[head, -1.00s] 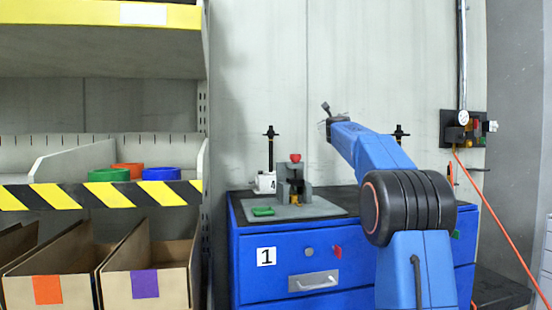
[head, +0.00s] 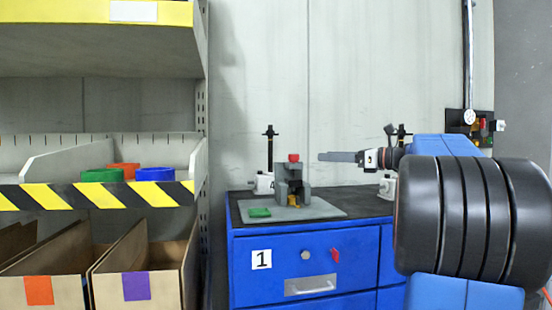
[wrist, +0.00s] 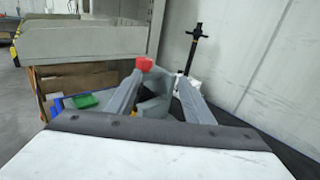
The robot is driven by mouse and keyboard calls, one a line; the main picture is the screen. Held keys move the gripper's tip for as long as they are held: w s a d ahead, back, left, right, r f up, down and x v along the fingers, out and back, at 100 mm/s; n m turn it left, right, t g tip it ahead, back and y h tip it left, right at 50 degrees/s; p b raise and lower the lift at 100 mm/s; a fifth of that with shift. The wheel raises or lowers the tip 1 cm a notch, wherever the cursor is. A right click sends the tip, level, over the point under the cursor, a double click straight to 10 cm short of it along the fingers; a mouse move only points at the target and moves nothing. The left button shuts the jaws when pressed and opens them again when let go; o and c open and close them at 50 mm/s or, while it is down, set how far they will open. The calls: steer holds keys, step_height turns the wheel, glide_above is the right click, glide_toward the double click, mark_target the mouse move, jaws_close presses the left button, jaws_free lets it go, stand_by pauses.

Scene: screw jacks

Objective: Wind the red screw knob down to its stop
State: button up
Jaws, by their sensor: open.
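The red screw knob (head: 293,157) sits on top of a grey screw jack (head: 291,183), which stands on a grey plate (head: 330,209) on the blue cabinet. My gripper (head: 322,157) points left at about the knob's height, with a visible gap between its tips and the knob. In the wrist view the red knob (wrist: 144,64) shows just beyond the tip of the left finger. My gripper (wrist: 161,77) has its fingers spread apart there, with nothing held. The jack body is partly hidden behind the fingers.
A black post on a white base marked 4 (head: 263,184) stands behind the jack, and a similar white base (head: 388,185) stands to the right. A green piece (head: 260,212) lies on the plate. Shelving with bins (head: 139,270) stands at the left.

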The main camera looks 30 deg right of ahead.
steer(key=shift+n+y, duration=0.3)
steer(key=shift+y, duration=0.3)
steer(key=x, duration=0.5)
steer(key=s+a+x, duration=0.1)
steer(key=x, duration=0.5)
steer(key=a+f+x, duration=0.1)
steer(key=x, duration=0.4)
steer(key=shift+s+a, duration=0.15)
steer(key=shift+a, duration=0.2)
steer(key=c, duration=1.1)
